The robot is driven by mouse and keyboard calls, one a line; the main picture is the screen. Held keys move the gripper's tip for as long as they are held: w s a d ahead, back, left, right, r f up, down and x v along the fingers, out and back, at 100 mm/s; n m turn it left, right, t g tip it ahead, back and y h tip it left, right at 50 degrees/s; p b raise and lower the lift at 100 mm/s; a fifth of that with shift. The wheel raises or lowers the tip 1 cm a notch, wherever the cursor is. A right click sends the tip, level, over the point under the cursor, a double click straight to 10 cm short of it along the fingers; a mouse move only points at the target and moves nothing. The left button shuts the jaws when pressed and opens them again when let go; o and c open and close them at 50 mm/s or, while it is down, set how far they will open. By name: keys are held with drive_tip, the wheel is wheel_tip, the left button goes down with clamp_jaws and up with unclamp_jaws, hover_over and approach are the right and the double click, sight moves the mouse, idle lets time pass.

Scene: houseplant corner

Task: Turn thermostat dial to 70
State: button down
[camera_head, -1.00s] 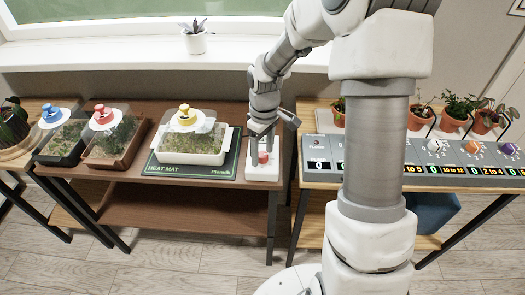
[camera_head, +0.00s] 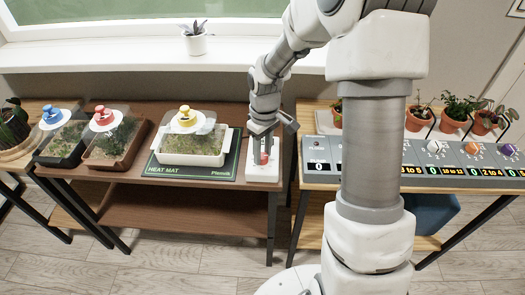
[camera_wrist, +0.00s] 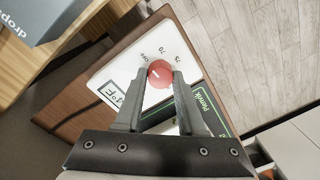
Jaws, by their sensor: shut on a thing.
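The red thermostat dial (camera_wrist: 160,74) sits on a white thermostat panel (camera_wrist: 108,72), with markings OFF, 70 and 75 around its far side in the wrist view. A short white mark on the dial points toward the left, roughly on the OFF side; its exact reading is hard to tell. My gripper (camera_wrist: 160,76) is shut on the dial, one finger on each side. In the head view, my gripper (camera_head: 263,151) points down over the panel (camera_head: 261,182) at the brown table's right end, and the dial (camera_head: 263,159) shows partly between the fingers.
A green heat mat (camera_head: 222,176) with a domed white tray (camera_head: 190,158) lies just left of the panel. Two more domed trays stand further left. A grey control console (camera_head: 420,178) and potted plants stand on the right table, across a gap.

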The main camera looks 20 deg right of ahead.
sight(266, 155)
drive_tip(key=m, duration=0.5)
drive_tip(key=shift+p, duration=0.4)
drive_tip(key=shift+m, duration=1.6)
drive_tip(key=shift+m+p, duration=0.3)
drive_tip(key=c, duration=0.5)
unclamp_jaws()
wheel_tip(266, 155, up, 18)
drive_tip(key=p, duration=0.4)
drive_tip(key=shift+d+f, duration=0.25)
drive_tip(key=shift+d, duration=0.15)
drive_tip(key=shift+s, duration=0.1)
